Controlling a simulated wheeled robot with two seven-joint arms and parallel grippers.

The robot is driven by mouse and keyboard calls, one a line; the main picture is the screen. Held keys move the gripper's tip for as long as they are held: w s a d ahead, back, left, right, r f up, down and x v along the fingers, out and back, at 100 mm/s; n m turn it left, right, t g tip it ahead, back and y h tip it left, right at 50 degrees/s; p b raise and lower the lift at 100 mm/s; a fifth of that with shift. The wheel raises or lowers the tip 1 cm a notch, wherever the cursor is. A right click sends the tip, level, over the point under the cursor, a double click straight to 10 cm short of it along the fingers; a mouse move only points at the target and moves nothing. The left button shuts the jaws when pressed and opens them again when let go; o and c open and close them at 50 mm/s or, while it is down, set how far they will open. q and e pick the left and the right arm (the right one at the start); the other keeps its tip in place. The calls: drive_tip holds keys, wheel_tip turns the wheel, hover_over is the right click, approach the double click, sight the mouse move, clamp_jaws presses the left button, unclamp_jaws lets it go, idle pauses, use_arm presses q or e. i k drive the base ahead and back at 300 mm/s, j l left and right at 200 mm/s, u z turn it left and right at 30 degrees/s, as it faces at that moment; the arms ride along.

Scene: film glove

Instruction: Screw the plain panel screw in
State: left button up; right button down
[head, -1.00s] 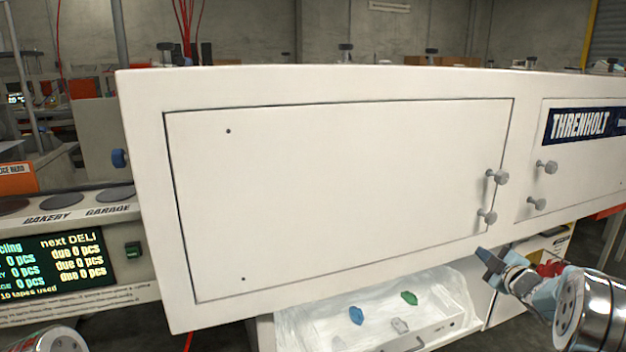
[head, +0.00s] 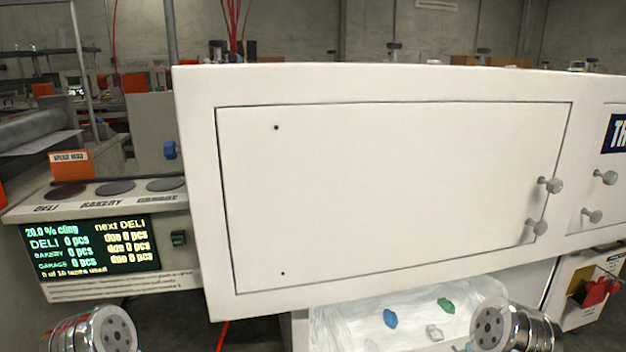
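The plain panel (head: 400,190) is a white door without lettering, set flush in the white cabinet front. Two grey knob-headed screws stand out near its right edge, an upper one (head: 551,185) and a lower one (head: 537,228). How deep each sits I cannot tell. Near its left edge are two small dark spots, an upper one (head: 276,127) and a lower one (head: 283,273). Neither gripper shows; only rounded metal parts of my arms show at the bottom left and bottom right.
A second panel with a dark lettered label (head: 618,134) and two similar knobs (head: 605,177) is at the right. Below the cabinet, blue (head: 390,318), grey and green (head: 446,305) pieces lie on clear film. A console with a display (head: 95,245) stands at left.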

sight(554, 186)
drive_tip(key=z, duration=1.4)
